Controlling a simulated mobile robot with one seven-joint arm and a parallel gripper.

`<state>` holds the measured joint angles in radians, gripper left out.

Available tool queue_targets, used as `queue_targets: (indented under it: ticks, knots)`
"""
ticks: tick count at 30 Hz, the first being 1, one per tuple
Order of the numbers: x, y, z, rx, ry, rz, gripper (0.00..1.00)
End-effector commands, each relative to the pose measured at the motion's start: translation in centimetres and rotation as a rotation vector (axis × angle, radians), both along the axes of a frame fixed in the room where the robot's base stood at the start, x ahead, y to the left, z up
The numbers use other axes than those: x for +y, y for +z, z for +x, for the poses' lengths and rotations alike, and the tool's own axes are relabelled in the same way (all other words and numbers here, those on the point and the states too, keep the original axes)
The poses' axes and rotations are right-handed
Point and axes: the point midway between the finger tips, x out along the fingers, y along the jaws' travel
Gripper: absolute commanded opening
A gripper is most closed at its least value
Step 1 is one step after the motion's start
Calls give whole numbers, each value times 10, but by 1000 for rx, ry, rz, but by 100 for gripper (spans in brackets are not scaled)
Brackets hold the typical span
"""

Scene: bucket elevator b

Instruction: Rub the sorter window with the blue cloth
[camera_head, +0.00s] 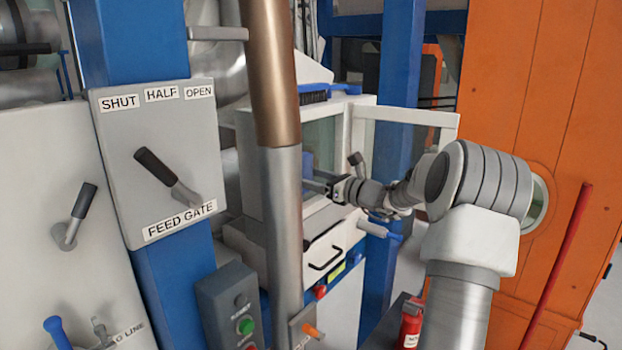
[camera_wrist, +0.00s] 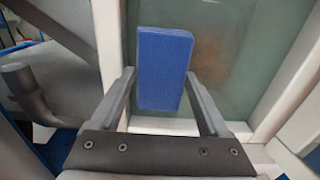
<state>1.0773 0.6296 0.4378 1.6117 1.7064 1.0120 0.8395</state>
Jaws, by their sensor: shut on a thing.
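The blue cloth (camera_wrist: 164,68) is a flat rectangular pad, held upright between the two fingers of my gripper (camera_wrist: 160,88) in the wrist view. In the head view, my gripper (camera_head: 318,180) reaches left to the front of the white sorter cabinet, and a blue patch of the cloth (camera_head: 308,161) shows by its fingertips. The sorter window (camera_wrist: 225,70) is a grey-green pane in a pale frame, directly behind the cloth in the wrist view. Faint brownish marks show on the pane's right side. I cannot tell whether the cloth touches the glass.
A vertical pipe (camera_head: 275,110) stands in front of the cabinet's left part. A pale framed panel (camera_head: 410,120) stands right of my gripper. A drawer handle (camera_head: 325,257) lies below. A feed gate panel (camera_head: 155,165) is at left, and an orange housing (camera_head: 540,60) at right.

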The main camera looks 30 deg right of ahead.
Motion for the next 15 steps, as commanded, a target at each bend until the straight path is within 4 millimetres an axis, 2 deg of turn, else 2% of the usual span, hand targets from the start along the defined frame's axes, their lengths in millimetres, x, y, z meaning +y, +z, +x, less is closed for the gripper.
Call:
queue_targets:
  ticks: [15]
  knots:
    - [4, 0, 10, 0, 1, 0, 34]
